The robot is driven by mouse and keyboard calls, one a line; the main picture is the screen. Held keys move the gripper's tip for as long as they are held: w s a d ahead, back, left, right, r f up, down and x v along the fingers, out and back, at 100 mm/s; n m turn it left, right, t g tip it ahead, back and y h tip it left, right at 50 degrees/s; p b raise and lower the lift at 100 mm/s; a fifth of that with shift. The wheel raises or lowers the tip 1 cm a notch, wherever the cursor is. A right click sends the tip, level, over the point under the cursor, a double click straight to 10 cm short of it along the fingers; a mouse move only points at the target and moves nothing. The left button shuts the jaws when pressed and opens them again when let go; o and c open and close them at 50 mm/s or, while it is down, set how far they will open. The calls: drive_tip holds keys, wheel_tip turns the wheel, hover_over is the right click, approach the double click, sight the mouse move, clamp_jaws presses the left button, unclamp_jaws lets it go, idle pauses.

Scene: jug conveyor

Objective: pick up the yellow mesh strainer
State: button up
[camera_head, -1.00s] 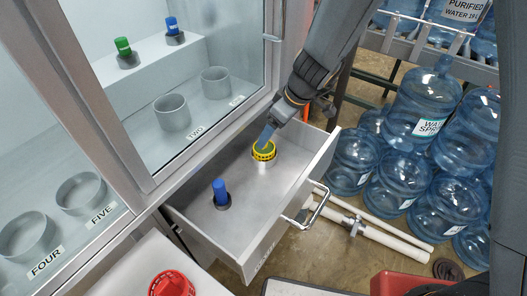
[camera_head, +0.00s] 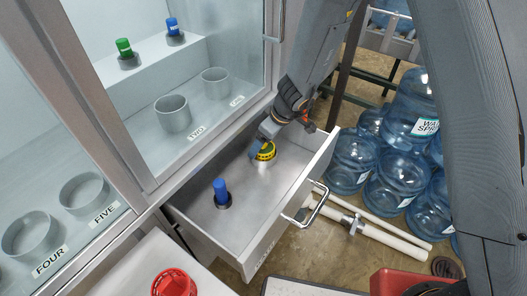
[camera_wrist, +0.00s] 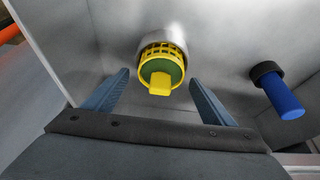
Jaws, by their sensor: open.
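The yellow mesh strainer (camera_head: 264,153) sits in the open drawer, towards its back right. In the wrist view the strainer (camera_wrist: 162,66) has a slotted yellow rim, a greenish inner face and a yellow tab pointing towards me. My gripper (camera_wrist: 159,88) is open, with one blue-grey finger on each side of the tab and the strainer just beyond the fingertips. The fingers look clear of it. In the head view my gripper (camera_head: 266,134) comes down over the strainer and partly covers it.
A blue-handled item (camera_head: 221,192) stands in the same drawer, to the left. The drawer's front wall (camera_head: 262,245) and handle (camera_head: 308,208) face the floor side. Cabinet glass (camera_head: 160,90) rises behind. Water jugs (camera_head: 392,180) stand at right. A red strainer (camera_head: 173,284) lies at the bottom.

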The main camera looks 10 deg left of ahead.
drive_tip(key=c, duration=1.2)
drive_tip(key=shift+r, duration=0.15)
